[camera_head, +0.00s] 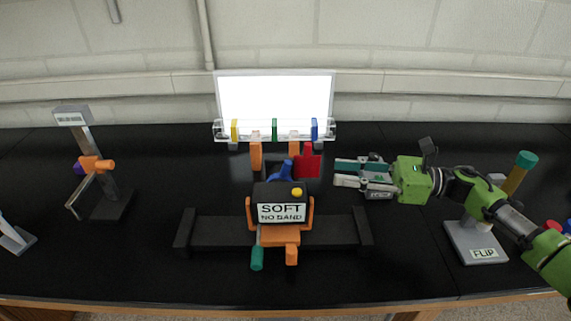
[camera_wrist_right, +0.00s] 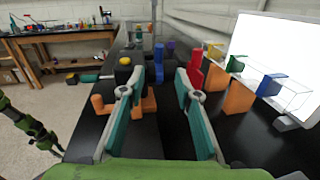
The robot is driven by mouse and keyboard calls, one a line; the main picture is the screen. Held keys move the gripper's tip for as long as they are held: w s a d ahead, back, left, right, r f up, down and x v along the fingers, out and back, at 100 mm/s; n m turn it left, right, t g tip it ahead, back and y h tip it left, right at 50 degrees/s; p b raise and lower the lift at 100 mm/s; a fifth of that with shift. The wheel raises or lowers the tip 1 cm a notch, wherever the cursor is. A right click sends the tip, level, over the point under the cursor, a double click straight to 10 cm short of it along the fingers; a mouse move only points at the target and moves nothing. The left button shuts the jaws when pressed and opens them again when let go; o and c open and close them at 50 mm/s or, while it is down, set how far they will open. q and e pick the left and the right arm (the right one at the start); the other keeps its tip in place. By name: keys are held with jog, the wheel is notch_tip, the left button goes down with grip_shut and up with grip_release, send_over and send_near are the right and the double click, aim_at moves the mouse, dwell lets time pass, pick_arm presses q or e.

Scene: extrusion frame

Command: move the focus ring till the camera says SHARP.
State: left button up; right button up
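The camera (camera_head: 280,195) is a dark box on an orange mount with a yellow button on top. Its label (camera_head: 282,212) reads SOFT, NO BAND. A blue part (camera_head: 283,172) and an upright red block (camera_head: 306,160) sit at its far side; I cannot tell which of them belongs to the focus ring. The red block also shows in the right wrist view (camera_wrist_right: 195,68), near my right finger. My right gripper (camera_head: 345,173) is open and empty, just right of the red block, fingers pointing left. Its fingers flank a clear gap in the wrist view (camera_wrist_right: 160,85). My left gripper does not show clearly.
A bright white panel (camera_head: 275,95) stands behind a clear rail with yellow, green and blue pieces. Orange posts (camera_head: 256,155) stand before it. A grey stand marked FLIP (camera_head: 477,243) is at right, another stand (camera_head: 112,200) at left.

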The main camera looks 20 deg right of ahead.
aim_at(287, 176)
jog(key=shift+p+x, duration=3.05)
jog(key=shift+x, duration=3.65)
jog(key=shift+s, duration=0.15)
jog(key=shift+r, duration=0.1)
grip_shut()
